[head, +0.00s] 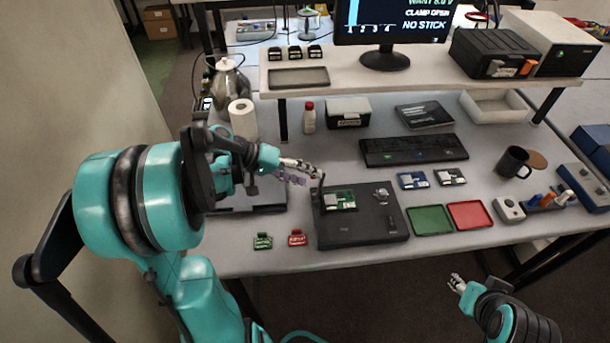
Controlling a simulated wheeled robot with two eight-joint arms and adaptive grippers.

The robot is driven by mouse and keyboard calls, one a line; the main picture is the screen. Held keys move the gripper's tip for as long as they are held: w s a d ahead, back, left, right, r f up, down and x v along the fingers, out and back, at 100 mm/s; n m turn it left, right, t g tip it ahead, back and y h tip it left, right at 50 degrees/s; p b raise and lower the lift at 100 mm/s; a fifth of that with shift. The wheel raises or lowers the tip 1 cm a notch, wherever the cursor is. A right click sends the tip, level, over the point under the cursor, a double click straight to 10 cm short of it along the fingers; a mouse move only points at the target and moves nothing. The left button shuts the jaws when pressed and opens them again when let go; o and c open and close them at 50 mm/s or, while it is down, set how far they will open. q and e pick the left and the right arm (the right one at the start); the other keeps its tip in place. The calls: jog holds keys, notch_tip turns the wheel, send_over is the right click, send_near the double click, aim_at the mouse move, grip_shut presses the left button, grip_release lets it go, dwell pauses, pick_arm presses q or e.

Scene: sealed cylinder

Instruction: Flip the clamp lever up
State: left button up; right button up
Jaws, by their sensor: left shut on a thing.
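The black clamp fixture (385,232) lies flat near the table's front edge, with a green circuit board (345,205) on its left half. A thin dark clamp lever (321,184) stands at the fixture's back left edge. My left gripper (309,172) reaches in from the left, and its fingers are shut on the lever's upper end. The fingers partly hide the lever, so its exact angle is hard to tell. My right gripper (456,283) hangs in front of the table, away from the fixture. It is too small to read its opening.
Green (430,219) and red (470,215) trays lie right of the fixture. Green (263,241) and red (297,238) tags lie to its left. A keyboard (413,150) and two small boards lie behind. A monitor (390,22) stands on the raised shelf (420,68).

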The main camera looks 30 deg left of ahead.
pick_arm(q)
jog(key=shift+a+f, duration=0.1)
dwell(0.4)
jog(key=v, duration=1.2)
jog(key=s+d+f+m+y+b, duration=0.1)
jog(key=d+f+y, duration=0.3)
jog(key=d, duration=0.4)
jog(key=s+d+f+m+t+y+b, duration=0.1)
jog(key=s+d+f+y+b, duration=0.3)
jog(key=d, duration=0.5)
notch_tip(320, 180, down, 3)
jog(key=shift+s+r+m+y, duration=0.25)
jog(key=shift+s+m+y, duration=0.05)
jog(key=shift+m+y, duration=0.3)
